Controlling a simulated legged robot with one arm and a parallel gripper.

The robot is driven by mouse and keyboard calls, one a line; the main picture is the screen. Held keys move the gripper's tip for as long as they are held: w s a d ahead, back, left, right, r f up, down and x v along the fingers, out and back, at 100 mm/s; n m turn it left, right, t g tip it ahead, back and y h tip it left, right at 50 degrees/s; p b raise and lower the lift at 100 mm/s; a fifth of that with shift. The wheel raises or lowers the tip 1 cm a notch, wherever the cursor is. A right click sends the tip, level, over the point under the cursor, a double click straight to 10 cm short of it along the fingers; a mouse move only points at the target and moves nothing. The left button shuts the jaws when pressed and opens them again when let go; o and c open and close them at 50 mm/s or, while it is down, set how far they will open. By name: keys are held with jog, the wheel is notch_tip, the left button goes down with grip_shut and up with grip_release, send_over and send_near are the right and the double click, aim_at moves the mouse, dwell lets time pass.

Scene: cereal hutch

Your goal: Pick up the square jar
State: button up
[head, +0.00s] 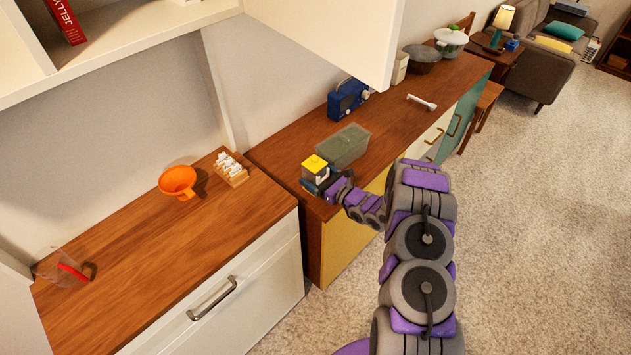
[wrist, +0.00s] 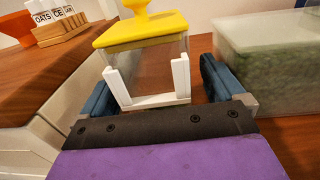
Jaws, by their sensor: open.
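The square jar (head: 315,168) has a yellow lid and stands at the near left end of the far wooden counter. In the wrist view the jar (wrist: 145,42) shows clear walls under a yellow lid with a round knob. A white U-shaped bracket (wrist: 150,100) shows at its near side; I cannot tell whether it is part of the jar. My gripper (head: 318,184) is open at the jar. In the wrist view, its blue fingers (wrist: 155,78) are spread with the jar ahead and between them. A gap shows at the right finger; contact at the left is unclear.
A translucent green-filled container (head: 344,146) stands close right of the jar, near my right finger. A blue radio (head: 347,99) is behind. A wooden rack of label tiles (head: 231,169) and an orange funnel (head: 178,181) sit on the left counter. An open cabinet door (head: 330,35) hangs above.

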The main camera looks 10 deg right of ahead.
jog(key=shift+w+a, duration=0.1)
jog(key=shift+w, duration=0.1)
jog(key=shift+a, duration=0.1)
jog(key=shift+a, duration=0.2)
jog(key=shift+c, duration=1.1)
jog(key=shift+d, duration=0.2)
jog(key=c, duration=0.9)
